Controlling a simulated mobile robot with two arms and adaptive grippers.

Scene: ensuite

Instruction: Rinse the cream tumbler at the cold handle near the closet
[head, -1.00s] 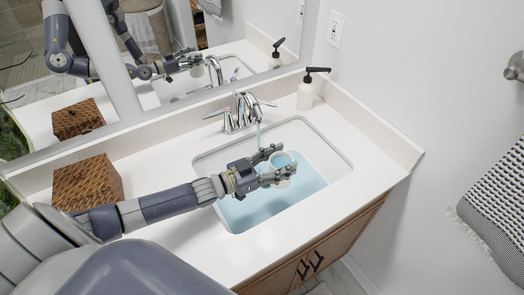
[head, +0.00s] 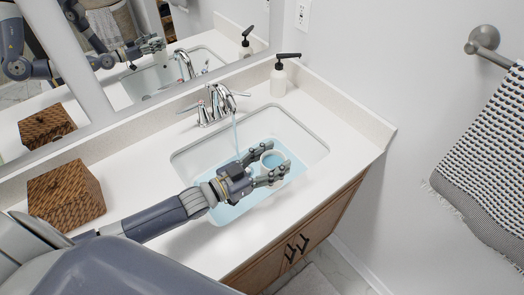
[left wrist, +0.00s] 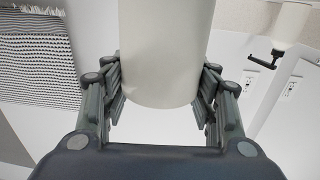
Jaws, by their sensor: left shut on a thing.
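The cream tumbler (head: 268,162) is in my left gripper (head: 272,168), over the sink basin (head: 305,150). The fingers are shut around its sides; the left wrist view shows the tumbler (left wrist: 165,50) between both finger sets. In the head view its round rim faces up towards the camera. The chrome faucet (head: 222,103) stands behind the sink with a lever handle on each side. A thin water stream (head: 236,135) falls from its spout, left of the tumbler and apart from it, near my gripper's palm. My right gripper is not in view.
Blue water (head: 228,212) lies in the basin. A soap dispenser (head: 279,78) stands behind the sink, and a wicker box (head: 65,195) is on the left counter. A mirror (head: 130,60) runs along the back. A towel (head: 490,160) hangs at right. The counter's right end is clear.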

